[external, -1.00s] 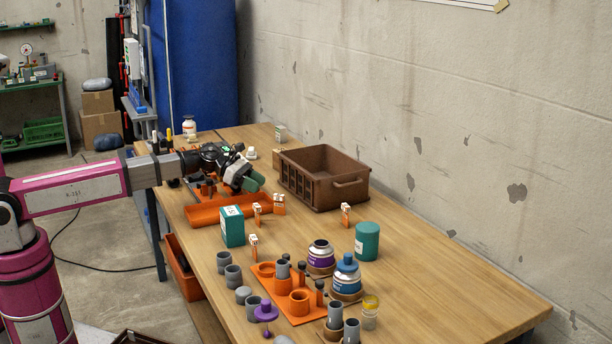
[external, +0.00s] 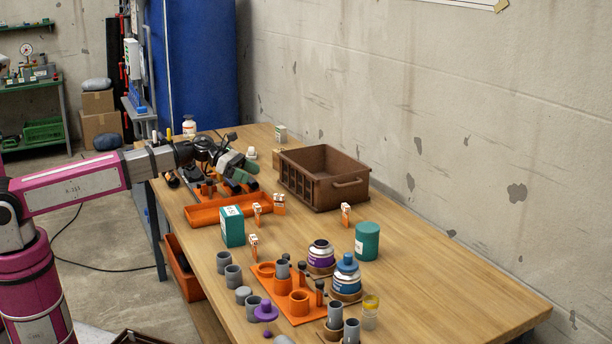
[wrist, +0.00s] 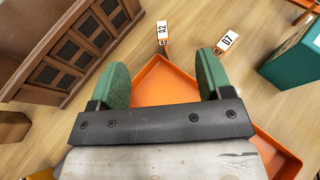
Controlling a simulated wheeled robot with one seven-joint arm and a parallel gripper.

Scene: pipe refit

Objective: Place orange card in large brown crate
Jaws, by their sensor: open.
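Several small orange cards with white numbered tops stand on the table. One (external: 279,205) and another beside it (external: 257,214) are just right of the orange tray. A third (external: 346,214) is in front of the crate, and one more (external: 253,247) stands nearer the camera. In the wrist view, card 02 (wrist: 162,43) and card 07 (wrist: 224,46) are beyond the fingertips. The large brown crate (external: 312,191) looks empty as far as its inside shows; it also shows in the wrist view (wrist: 45,88). My gripper (external: 246,174) is open and empty above the orange tray, left of the crate.
The orange tray (external: 205,217) lies below my gripper. A teal box (external: 232,228) stands close to the cards. A teal canister (external: 367,241), jars (external: 321,257) and an orange fixture with grey cylinders (external: 303,318) fill the near table. The right table side is clear.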

